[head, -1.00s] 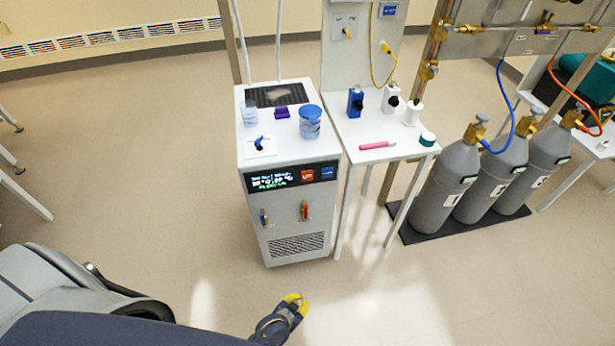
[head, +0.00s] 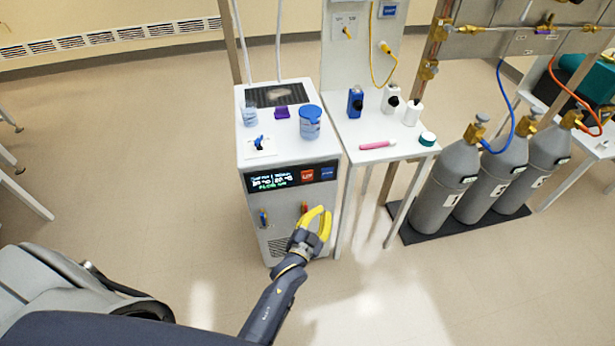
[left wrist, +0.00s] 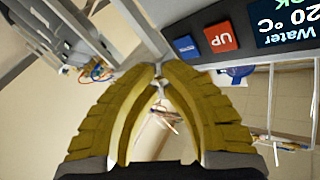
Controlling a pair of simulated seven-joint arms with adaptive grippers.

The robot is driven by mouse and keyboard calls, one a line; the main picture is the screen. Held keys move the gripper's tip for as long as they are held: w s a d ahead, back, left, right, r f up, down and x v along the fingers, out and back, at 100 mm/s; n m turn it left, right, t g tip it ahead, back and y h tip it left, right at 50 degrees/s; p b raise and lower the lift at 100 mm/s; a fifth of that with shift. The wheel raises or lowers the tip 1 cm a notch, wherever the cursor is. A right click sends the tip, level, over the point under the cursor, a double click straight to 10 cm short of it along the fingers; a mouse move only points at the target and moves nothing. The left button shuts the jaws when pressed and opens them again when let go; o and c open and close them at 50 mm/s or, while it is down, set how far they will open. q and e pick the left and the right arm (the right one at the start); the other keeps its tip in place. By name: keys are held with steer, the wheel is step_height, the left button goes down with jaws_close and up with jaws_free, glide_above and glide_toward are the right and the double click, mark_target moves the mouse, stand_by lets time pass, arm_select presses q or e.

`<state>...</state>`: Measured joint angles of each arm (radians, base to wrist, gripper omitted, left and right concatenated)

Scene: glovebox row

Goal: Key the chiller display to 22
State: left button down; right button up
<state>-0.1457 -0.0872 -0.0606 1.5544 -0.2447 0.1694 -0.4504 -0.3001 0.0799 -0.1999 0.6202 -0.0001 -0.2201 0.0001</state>
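The chiller (head: 290,215) is a white cabinet with a dark front panel. Its lit display (head: 270,182) shows small text; the left wrist view shows the display (left wrist: 288,22) upside down, with "Water" and "20 °C" readable. Right of it in the head view are a red UP button (head: 307,176) and a blue button (head: 327,173). In the left wrist view the red button (left wrist: 220,38) and blue button (left wrist: 187,47) lie beyond the fingertips. My left gripper (head: 323,210), with yellow fingers, is below the buttons, its tips together and empty, apart from the panel. My right gripper is out of view.
A white side table (head: 375,152) on the right holds a pink pen (head: 377,145). Grey gas cylinders (head: 445,185) stand further right. Floor in front is clear.

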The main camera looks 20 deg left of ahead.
mark_target(318, 172)
arm_select(q)
steer(key=shift+m+t, duration=0.7)
step_height(318, 172, up, 4)
steer(key=shift+w+a+r, duration=0.1)
steer(key=shift+w+r, duration=0.05)
steer(key=shift+r, duration=0.1)
steer(key=shift+w+a, duration=0.8)
steer(key=shift+w, duration=0.45)
steer(key=shift+w+a, duration=0.75)
steer(key=shift+w, duration=0.45)
steer(key=shift+w+a, duration=0.8)
steer(key=shift+w, duration=0.45)
steer(key=shift+w+a, duration=0.45)
steer(key=shift+w, duration=0.25)
steer(key=shift+s+d, duration=0.45)
steer(key=shift+s, duration=0.25)
steer(key=shift+s+d, duration=0.1)
steer(key=shift+s+d, duration=0.65)
steer(key=shift+s, duration=0.35)
steer(key=shift+s+d, duration=0.6)
steer(key=shift+s, duration=0.4)
